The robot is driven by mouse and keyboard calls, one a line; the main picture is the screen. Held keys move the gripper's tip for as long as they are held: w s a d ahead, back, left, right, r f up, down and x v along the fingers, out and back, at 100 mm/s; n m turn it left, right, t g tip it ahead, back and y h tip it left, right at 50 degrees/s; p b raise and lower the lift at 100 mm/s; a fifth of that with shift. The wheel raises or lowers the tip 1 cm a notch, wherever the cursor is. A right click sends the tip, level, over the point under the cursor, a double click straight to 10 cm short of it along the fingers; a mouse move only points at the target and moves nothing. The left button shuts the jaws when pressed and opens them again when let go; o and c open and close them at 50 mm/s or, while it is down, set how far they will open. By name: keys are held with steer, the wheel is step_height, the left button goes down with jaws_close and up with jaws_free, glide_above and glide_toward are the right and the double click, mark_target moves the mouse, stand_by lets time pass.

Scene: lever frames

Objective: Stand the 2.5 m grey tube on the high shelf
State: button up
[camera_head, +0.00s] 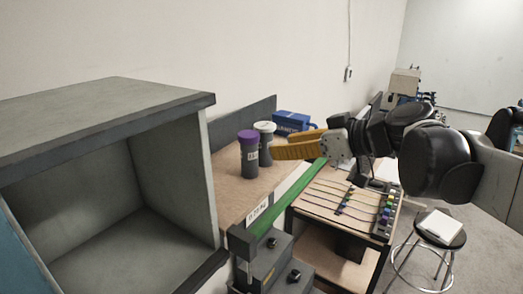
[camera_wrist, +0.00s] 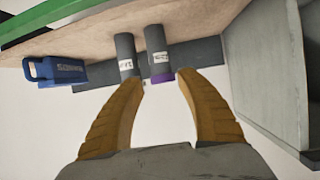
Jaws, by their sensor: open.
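Two grey tubes stand upright, close together, on a wooden bench. One has a purple lid (camera_head: 249,158) and the other a white lid (camera_head: 266,153). Each has a white label; I cannot read the lengths surely. My gripper (camera_head: 283,145) is open and empty, just right of the tubes in the head view. In the wrist view, which shows them upside down, the purple-lidded tube (camera_wrist: 155,40) and the other tube (camera_wrist: 125,48) lie beyond the open fingertips (camera_wrist: 160,77). A grey open-fronted shelf unit (camera_head: 100,105) stands at the left; its inside looks empty.
A blue case (camera_head: 291,122) sits on the bench behind the tubes. A green bar (camera_head: 285,200) runs along the bench's front. A small table with cords (camera_head: 345,205) and a stool (camera_head: 440,230) stand to the right. The shelf unit's side wall borders the tubes' left.

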steer(key=s+d+f+m+g+h, duration=0.1)
steer(key=s+d+f+m+h, duration=0.3)
steer(key=s+f, duration=0.5)
steer(key=s+d+f+m+g+h, duration=0.1)
steer(key=s+d+f+m+h, duration=0.4)
steer(key=s+f, duration=0.5)
steer(key=shift+d+f+h, duration=0.15)
steer(key=shift+f+h, duration=0.25)
steer(key=shift+f, duration=0.3)
